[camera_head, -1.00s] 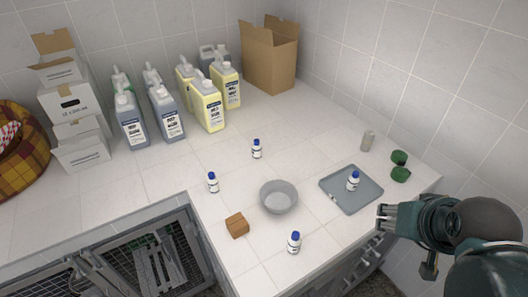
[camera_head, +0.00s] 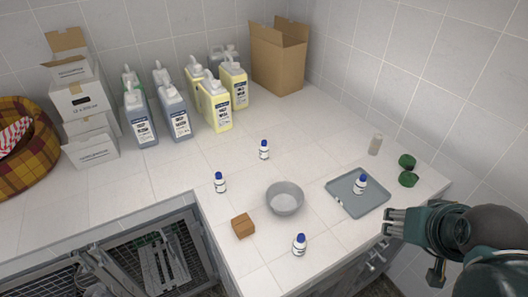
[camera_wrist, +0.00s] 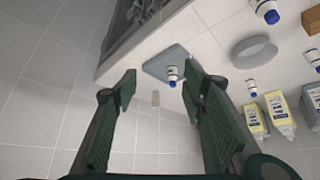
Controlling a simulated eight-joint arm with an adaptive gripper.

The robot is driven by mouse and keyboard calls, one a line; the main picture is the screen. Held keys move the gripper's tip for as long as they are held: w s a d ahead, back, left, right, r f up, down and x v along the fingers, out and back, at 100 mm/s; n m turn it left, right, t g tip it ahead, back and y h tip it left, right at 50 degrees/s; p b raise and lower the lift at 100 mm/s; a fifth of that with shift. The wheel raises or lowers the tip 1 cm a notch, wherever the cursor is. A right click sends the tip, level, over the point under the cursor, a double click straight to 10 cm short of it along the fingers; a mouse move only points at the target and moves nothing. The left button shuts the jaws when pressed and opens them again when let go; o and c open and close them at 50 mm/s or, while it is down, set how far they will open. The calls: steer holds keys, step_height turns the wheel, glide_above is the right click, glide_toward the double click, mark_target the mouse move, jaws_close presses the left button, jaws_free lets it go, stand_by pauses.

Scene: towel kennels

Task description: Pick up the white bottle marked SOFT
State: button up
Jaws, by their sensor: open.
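Several small white bottles with blue caps stand on the white counter: one at the back (camera_head: 264,151), one at the left (camera_head: 219,184), one near the front edge (camera_head: 299,246), and one on the grey tray (camera_head: 345,203). Their labels are too small to read, so I cannot tell which is marked SOFT. The tray bottle (camera_head: 360,185) also shows in the wrist view (camera_wrist: 172,77), between the fingertips in the picture but farther off. My gripper (camera_head: 388,222) is open and empty, right of the counter's front edge; its spread fingers show in the wrist view (camera_wrist: 160,80).
A grey bowl (camera_head: 285,201) stands mid-counter, with a brown block (camera_head: 243,226) to its left. A pale cylinder (camera_head: 375,145) and green round items (camera_head: 407,169) are behind the tray. Large jugs (camera_head: 214,106) and a cardboard box (camera_head: 279,60) stand at the back.

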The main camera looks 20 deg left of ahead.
steer(key=w+a+r+n+g, duration=0.2)
steer(key=w+a+r+n, duration=0.4)
steer(key=w+r, duration=0.5)
steer(key=n+g+h+b, duration=0.1)
steer(key=n+g, duration=0.3)
steer(key=n, duration=1.5)
glide_above(264, 142)
step_height(264, 142, down, 6)
step_height(264, 142, down, 20)
steer(key=shift+r, duration=0.25)
steer(key=shift+f, duration=0.3)
